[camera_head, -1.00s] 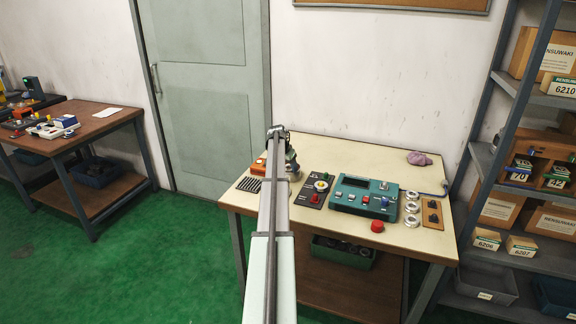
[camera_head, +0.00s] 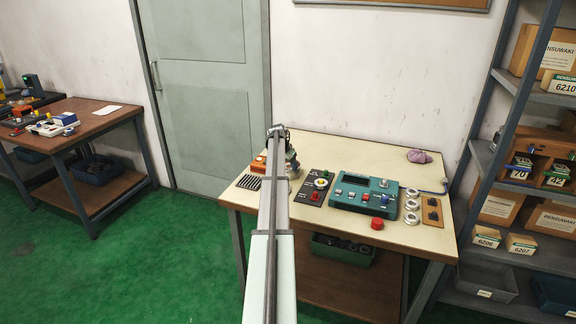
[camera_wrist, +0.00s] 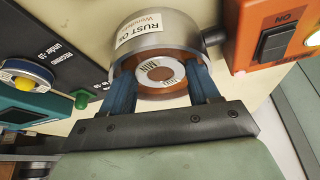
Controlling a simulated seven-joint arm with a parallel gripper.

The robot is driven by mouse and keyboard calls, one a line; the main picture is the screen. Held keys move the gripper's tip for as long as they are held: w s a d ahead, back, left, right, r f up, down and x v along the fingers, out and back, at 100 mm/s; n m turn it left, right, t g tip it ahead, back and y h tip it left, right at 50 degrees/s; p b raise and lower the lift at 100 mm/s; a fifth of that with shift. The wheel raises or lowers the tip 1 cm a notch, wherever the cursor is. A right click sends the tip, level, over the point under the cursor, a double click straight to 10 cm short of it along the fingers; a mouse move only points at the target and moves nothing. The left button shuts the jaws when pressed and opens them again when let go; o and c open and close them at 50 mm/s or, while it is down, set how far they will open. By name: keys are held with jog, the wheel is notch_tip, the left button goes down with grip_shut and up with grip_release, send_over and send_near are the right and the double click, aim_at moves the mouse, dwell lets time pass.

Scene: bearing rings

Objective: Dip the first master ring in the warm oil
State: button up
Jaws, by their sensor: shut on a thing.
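In the wrist view, my gripper (camera_wrist: 161,74) has its two blue fingers shut on a pale ring (camera_wrist: 160,66) with a printed face. The ring sits between the fingertips over the mouth of a round metal pot (camera_wrist: 150,37) labelled rust oil. Brown oil or the brown inside of the pot shows around the ring; I cannot tell how deep the ring sits. In the head view my arm hides the pot and most of the gripper.
An orange switch box (camera_wrist: 270,36) stands beside the pot. A teal device (camera_head: 364,194) and a dark panel (camera_head: 316,188) are on the table (camera_head: 350,150). Three silver rings (camera_head: 411,205) lie at the right. The table's back is mostly clear.

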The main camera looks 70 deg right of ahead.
jog(key=shift+a+f, duration=0.1)
jog(key=shift+f, duration=0.6)
jog(key=shift+w+a+f, duration=0.1)
jog(key=shift+a+f, duration=0.3)
jog(key=shift+a, duration=0.05)
dwell(3.3)
jog(key=shift+r, duration=0.2)
jog(key=shift+w+d+r, duration=0.1)
jog(key=shift+d+r, duration=0.05)
jog(key=shift+r, duration=1.25)
jog(key=shift+d+r, duration=0.2)
jog(key=shift+r, duration=0.2)
jog(key=shift+s+d+r, duration=0.1)
jog(key=shift+s+r, duration=0.1)
jog(key=shift+r, duration=1.2)
